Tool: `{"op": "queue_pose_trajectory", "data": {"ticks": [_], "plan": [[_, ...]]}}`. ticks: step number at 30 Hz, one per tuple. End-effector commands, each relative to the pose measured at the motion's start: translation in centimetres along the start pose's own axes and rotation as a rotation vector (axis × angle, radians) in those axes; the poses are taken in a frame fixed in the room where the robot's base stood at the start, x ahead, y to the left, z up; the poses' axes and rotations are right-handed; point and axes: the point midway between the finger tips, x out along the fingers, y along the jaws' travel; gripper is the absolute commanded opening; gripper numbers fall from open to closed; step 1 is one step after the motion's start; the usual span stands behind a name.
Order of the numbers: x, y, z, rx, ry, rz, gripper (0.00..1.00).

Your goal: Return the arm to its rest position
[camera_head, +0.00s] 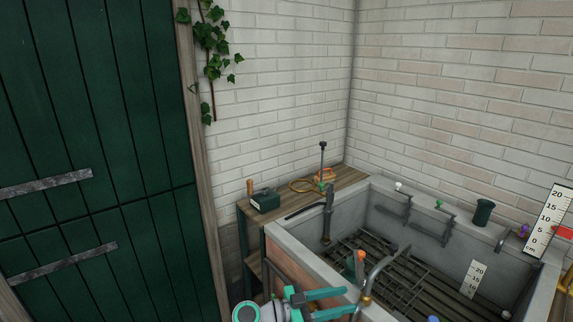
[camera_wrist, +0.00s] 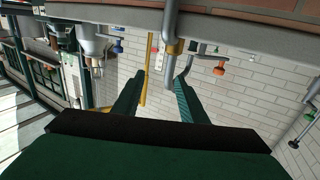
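My gripper (camera_head: 350,300) shows at the bottom of the head view, in front of the near wall of the grey sink trough (camera_head: 292,246). Its two teal fingers are spread apart with nothing held between them. In the wrist view my gripper (camera_wrist: 159,78) also shows open, with a gap and the brick wall beyond. A bent metal pipe with a brass collar (camera_head: 366,299) stands just beyond the fingers. It also shows in the wrist view (camera_wrist: 172,47), past the fingertips; I cannot tell whether they touch it.
A dark grate (camera_head: 390,270) lies in the trough. A green cup (camera_head: 483,212) stands on the far rim. A green door (camera_head: 100,150) fills the left.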

Motion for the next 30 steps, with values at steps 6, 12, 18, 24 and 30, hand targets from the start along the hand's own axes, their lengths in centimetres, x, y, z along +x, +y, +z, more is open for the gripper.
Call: {"op": "queue_pose_trajectory", "data": {"ticks": [6,12,18,24,30], "plan": [[0.2,0.6,3.4,-0.073,-0.029,-0.074,0.39],[0.1,1.3,6.9,-0.146,-0.060,-0.161,0.39],[-0.3,2.9,11.9,-0.246,-0.106,-0.286,0.39],[-2.1,6.2,18.7,-0.374,-0.171,-0.488,0.39],[-5.2,10.7,24.1,-0.463,-0.228,-0.696,0.39]]}}
